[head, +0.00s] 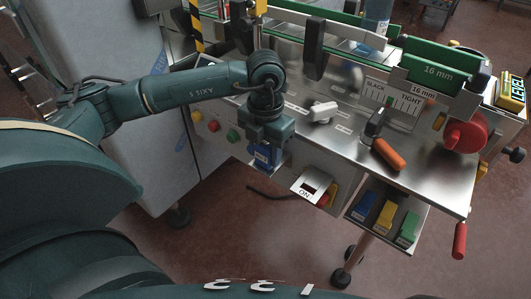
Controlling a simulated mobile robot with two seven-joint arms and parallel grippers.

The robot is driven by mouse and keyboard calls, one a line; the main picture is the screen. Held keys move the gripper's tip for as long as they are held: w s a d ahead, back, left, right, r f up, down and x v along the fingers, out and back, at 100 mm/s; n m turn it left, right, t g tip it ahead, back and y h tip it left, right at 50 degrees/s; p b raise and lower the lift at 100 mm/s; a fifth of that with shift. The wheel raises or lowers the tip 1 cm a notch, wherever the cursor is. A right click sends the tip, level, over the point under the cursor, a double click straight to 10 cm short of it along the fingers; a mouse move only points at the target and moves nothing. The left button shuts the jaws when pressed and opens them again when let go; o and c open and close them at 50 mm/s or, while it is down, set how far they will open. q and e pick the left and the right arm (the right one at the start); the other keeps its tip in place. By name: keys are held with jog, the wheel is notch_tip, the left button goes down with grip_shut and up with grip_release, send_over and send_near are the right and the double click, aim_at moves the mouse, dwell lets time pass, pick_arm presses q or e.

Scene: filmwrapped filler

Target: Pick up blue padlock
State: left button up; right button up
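My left gripper (266,146) points down in front of the machine's front panel, left of the ON sign. A small blue piece with a pale label (264,157) shows right at its fingertips. I cannot tell whether this is a padlock in the fingers or something behind them, and the fingers' opening is hidden. A blue block-shaped item (363,207), possibly a padlock, lies on the low shelf to the right, apart from the gripper. No shackle shows clearly on either blue thing. My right gripper is not in view.
Yellow (385,217) and green (408,228) items sit beside the blue one on the low metal shelf. The steel machine table (440,185) carries an orange handle (388,154) and a red knob (466,132). A grey cabinet (125,75) stands left.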

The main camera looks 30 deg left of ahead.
pick_arm(q)
jog(key=c, duration=0.6)
jog(key=shift+c, duration=0.2)
